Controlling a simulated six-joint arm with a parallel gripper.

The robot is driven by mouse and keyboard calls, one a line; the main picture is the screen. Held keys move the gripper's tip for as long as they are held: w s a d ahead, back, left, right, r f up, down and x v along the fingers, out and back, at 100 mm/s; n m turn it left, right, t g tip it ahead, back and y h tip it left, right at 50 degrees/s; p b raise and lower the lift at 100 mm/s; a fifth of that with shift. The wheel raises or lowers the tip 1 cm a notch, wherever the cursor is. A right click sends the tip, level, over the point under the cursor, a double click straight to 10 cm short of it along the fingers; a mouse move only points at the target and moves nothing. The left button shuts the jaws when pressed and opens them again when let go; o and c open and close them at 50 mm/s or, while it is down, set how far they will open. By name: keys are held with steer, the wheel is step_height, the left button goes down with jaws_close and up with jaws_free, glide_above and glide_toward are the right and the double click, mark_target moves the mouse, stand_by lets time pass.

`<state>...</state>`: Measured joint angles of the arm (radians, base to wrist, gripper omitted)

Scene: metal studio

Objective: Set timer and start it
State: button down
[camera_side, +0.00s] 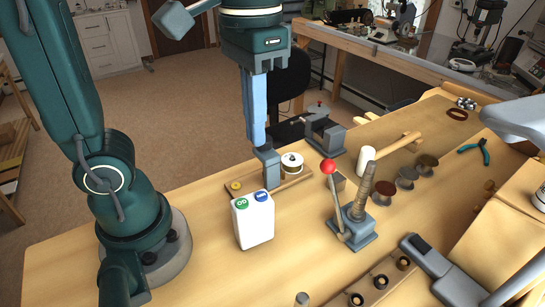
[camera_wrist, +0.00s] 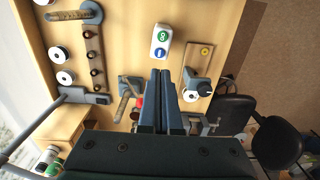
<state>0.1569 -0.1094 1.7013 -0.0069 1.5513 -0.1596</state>
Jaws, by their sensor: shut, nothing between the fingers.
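A white box (camera_side: 253,222) with a green button (camera_side: 241,204) and a blue button (camera_side: 262,196) on top stands on the bench; it also shows in the wrist view (camera_wrist: 161,34). Behind it lies a wooden board (camera_side: 222,187) with a small yellow disc (camera_side: 235,186), a grey upright block (camera_side: 269,172) and a white round dial-like part (camera_side: 292,164). I cannot tell for sure which is the timer. My gripper (camera_side: 259,144) is shut and empty, pointing down near the grey block.
A red-knobbed lever (camera_side: 328,167) on a grey stand with a threaded post is right of the box. A mallet (camera_side: 368,159), brown-and-grey spools (camera_side: 406,177) and pliers (camera_side: 478,148) lie farther right.

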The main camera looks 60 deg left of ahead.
mark_target(261, 195)
steer(key=r, duration=0.4)
steer(key=shift+w, duration=0.25)
steer(key=shift+f, duration=0.15)
step_height(261, 195, down, 14)
steer(key=shift+d+r, duration=0.1)
stand_by(0.6)
